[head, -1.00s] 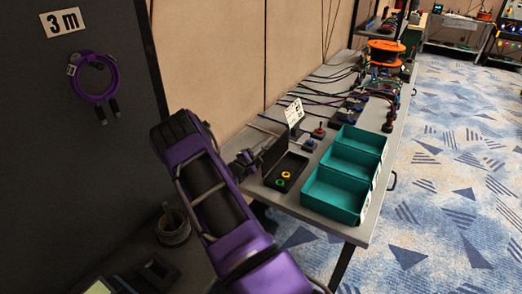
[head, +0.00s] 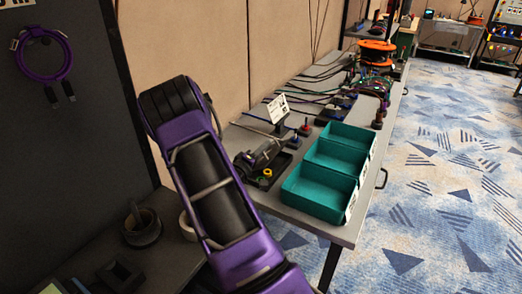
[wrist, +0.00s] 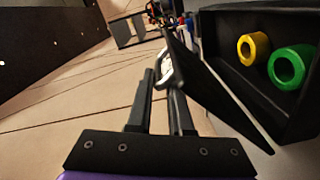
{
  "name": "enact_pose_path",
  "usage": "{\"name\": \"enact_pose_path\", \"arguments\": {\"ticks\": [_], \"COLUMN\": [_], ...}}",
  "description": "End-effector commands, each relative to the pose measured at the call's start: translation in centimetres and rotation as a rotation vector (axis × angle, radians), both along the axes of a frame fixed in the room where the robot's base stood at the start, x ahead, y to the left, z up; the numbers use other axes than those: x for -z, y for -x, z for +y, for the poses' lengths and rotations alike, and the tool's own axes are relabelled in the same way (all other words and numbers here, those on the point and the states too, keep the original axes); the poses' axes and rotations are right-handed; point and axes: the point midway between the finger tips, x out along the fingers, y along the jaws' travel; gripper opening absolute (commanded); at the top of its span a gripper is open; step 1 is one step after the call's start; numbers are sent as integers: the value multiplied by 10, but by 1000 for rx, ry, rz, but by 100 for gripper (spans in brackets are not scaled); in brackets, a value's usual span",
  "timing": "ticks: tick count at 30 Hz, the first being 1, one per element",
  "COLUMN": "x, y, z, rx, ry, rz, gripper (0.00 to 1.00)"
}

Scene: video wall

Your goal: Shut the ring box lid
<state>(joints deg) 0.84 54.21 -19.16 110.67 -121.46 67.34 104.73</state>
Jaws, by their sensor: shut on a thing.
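The ring box (head: 286,165) is a small dark tray on the table. In the wrist view the box (wrist: 222,40) is on the right, with a yellow ring (wrist: 246,50) and a green ring (wrist: 283,68) inside. Its dark lid (wrist: 218,92) is a flat panel tilted between my fingers and the open box; it is not flat on the box. My gripper (wrist: 163,76) is shut on a pale handle-like part at the lid's outer side. In the head view my gripper (head: 250,158) is at the box's left side and partly hides the lid and box.
Teal bins (head: 318,190) stand close to the right of the box. A white sign (head: 278,108), small stands and cables lie behind it. A wall panel rises along the table's left side. Tape rolls (head: 142,227) lie on a dark surface at lower left.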

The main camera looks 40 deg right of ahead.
Motion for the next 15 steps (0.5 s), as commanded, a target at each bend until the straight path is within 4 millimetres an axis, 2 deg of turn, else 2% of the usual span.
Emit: {"name": "enact_pose_path", "arguments": {"ticks": [1, 12, 15], "x": [-2, 19, 24], "y": [7, 28, 31], "z": [-6, -15, -16], "rx": [13, 18, 15], "ry": [-4, -132, -133], "rz": [-40, -344, -347], "gripper": [0, 0, 0]}}
